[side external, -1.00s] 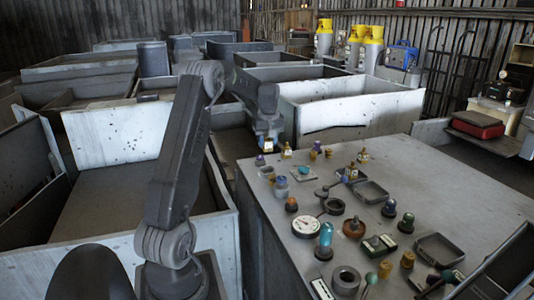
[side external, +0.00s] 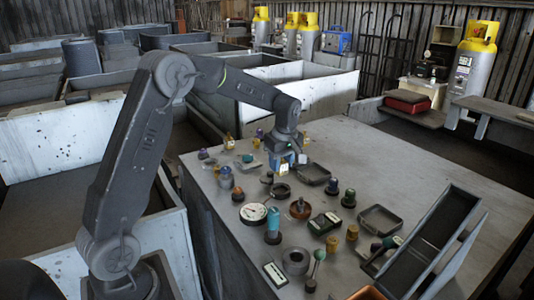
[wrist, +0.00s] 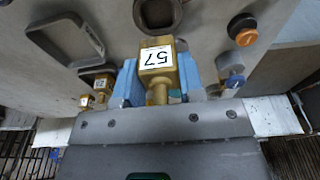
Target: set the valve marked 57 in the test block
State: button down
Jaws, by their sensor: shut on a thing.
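A brass valve (wrist: 158,80) with a white tag marked 57 is between the blue fingers of my gripper in the wrist view. My gripper (wrist: 157,88) is shut on it. In the side view my gripper (side external: 287,165) is low over the far half of the bench, behind a dark ring (side external: 280,190). The ring also shows in the wrist view (wrist: 178,12), just above the valve in the picture. The valve's far end is not clearly visible. I cannot tell which thing is the test block; a flat grey block (side external: 248,167) lies left of my gripper.
Other tagged brass valves (wrist: 103,84) stand close to the left finger in the wrist view. A dark tray (side external: 312,174), an orange knob (wrist: 242,29), a blue knob (wrist: 234,78) and a dial gauge (side external: 253,213) are around. A long open bin (side external: 430,240) stands at the near right.

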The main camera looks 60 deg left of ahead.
aim_at(281, 176)
jog(key=shift+f, duration=2.45)
jog(key=shift+f, duration=0.8)
jog(key=shift+c, duration=1.2)
grip_release()
jog(key=shift+r, duration=3.75)
